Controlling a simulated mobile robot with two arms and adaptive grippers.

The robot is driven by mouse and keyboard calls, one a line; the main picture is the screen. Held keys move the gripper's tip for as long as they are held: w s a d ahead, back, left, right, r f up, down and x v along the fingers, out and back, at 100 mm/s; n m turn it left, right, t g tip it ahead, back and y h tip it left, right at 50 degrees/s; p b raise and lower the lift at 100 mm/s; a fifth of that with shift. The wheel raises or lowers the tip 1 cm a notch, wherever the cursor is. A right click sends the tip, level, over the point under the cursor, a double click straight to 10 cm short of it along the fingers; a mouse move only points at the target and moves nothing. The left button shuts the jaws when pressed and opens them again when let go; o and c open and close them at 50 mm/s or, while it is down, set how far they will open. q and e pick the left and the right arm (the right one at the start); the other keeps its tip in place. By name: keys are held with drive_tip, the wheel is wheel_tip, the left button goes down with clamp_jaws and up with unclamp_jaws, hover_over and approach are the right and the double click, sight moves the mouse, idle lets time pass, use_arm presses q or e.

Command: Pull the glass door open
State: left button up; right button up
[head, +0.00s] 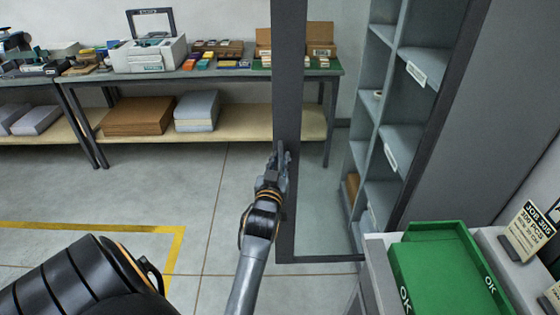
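The glass door (325,225) stands in front of me, with a dark grey frame and a clear pane. Its left upright (289,75) runs from the top of the view down to the bottom rail. Shelves and part of a bench show through the pane. My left gripper (279,155) is at the left upright, at mid height, and overlaps it in the view. Its fingers are small and dark against the frame, and a handle cannot be made out there. Whether they are closed on anything is unclear. My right gripper is out of view.
A grey shelf unit (405,85) stands behind and right of the door. A green tray (440,265) sits at the lower right, near the door's bottom rail. A workbench (215,74) lines the back wall. The floor (190,195) left of the door is clear.

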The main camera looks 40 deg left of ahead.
sight(282, 123)
use_arm(q)
wheel_tip(282, 123, up, 10)
idle(0.4)
drive_tip(key=shift+f, duration=0.1)
idle(0.5)
